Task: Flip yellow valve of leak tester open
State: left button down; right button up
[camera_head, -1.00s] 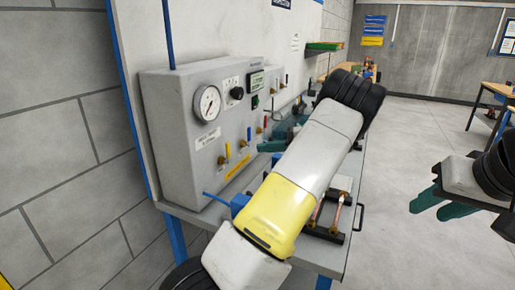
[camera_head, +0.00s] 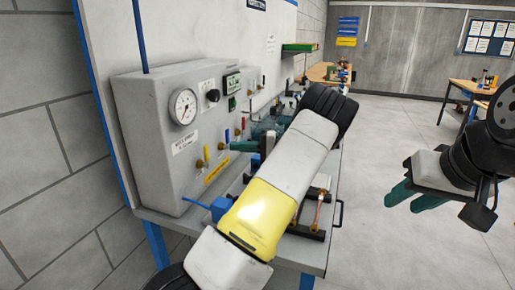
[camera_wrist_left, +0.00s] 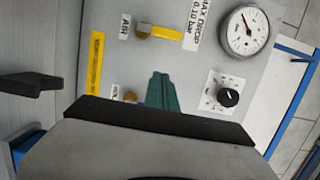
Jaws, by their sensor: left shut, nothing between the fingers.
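The leak tester (camera_head: 150,130) is a grey box at the left. Its yellow valve (camera_head: 207,153) has a lever pointing up from a brass body in the head view. In the left wrist view the yellow valve (camera_wrist_left: 165,33) lies sideways, its lever towards the gauge. My left gripper (camera_head: 236,146) has teal fingers, shut and empty, just right of the yellow valve near the blue-handled valve (camera_head: 227,137). In the wrist view the left gripper (camera_wrist_left: 161,78) is below the lever with a visible gap. My right gripper (camera_head: 410,195) is open and empty, away at the right.
The pressure gauge (camera_head: 183,107) and black knob (camera_head: 213,96) are above the valves. A red-handled valve (camera_head: 243,123) is farther along the panel. Copper tubes (camera_head: 319,210) are on the bench (camera_head: 312,252), beside my left arm. Open floor lies right.

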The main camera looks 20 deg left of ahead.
aim_at(207, 157)
pick_arm(q)
jog(key=s+a, duration=0.5)
jog(key=shift+a, duration=0.3)
